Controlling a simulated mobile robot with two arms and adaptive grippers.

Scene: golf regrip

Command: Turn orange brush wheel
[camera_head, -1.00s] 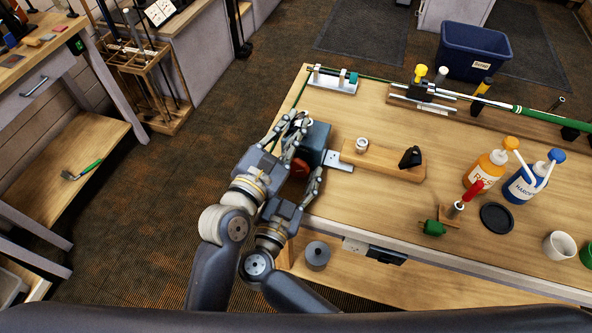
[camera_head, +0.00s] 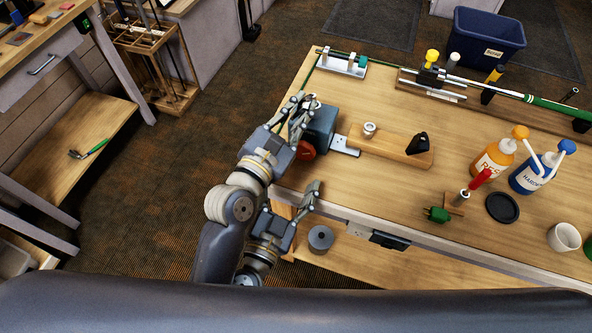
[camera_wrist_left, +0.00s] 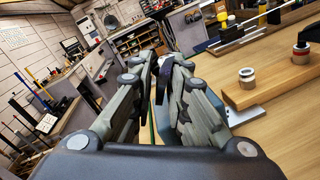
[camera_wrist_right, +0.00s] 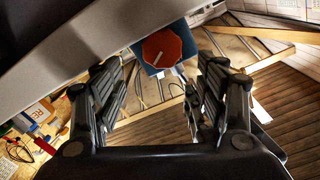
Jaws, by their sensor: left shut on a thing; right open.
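The orange wheel (camera_head: 306,150) sits on the front side of a blue-grey box (camera_head: 322,122) at the table's left end. In the right wrist view it is an orange-red octagon (camera_wrist_right: 162,48) with a light line on its face. My left gripper (camera_head: 303,108) is at the box's upper left; the left wrist view shows its fingers (camera_wrist_left: 158,72) closed together on something thin that I cannot make out. My right gripper (camera_head: 312,196) is open and empty below the wheel, beside the table's front edge. In the right wrist view the wheel shows beyond its spread fingers (camera_wrist_right: 162,75), apart from them.
A wooden block (camera_head: 385,150) with a metal ring and black holder lies right of the box. An orange bottle (camera_head: 492,160) and a blue bottle (camera_head: 530,178) stand farther right. A grey roll (camera_head: 320,238) sits on the lower shelf. The table's front edge is close to my right gripper.

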